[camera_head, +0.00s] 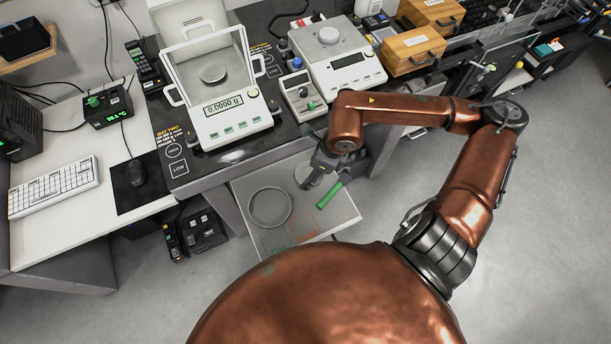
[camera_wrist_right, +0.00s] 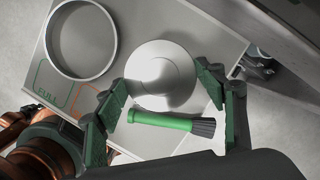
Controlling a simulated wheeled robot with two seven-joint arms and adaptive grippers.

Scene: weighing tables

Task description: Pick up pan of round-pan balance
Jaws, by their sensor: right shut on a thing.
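My right gripper (camera_head: 312,178) is low over the pull-out tray in front of the balance table. In the right wrist view its two green-padded fingers (camera_wrist_right: 162,85) stand on either side of a pale round pan (camera_wrist_right: 160,65) and are closed on its edges. The pan shows in the head view (camera_head: 305,172) partly hidden behind the gripper. I cannot tell whether it touches the tray or is slightly raised. On the table, one balance (camera_head: 350,75) carries a round metal piece on top. Another balance (camera_head: 232,115), with an open glass shield, reads 0.0000 g. My left gripper is not in view.
The tray (camera_head: 345,212) also holds a grey ring (camera_head: 250,208) and a green-handled brush (camera_head: 328,193), close to my right gripper. The brush lies just below the pan in the wrist view (camera_wrist_right: 160,120). A small control unit (camera_head: 302,95) stands between the balances. Wooden boxes (camera_head: 412,50) stand right.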

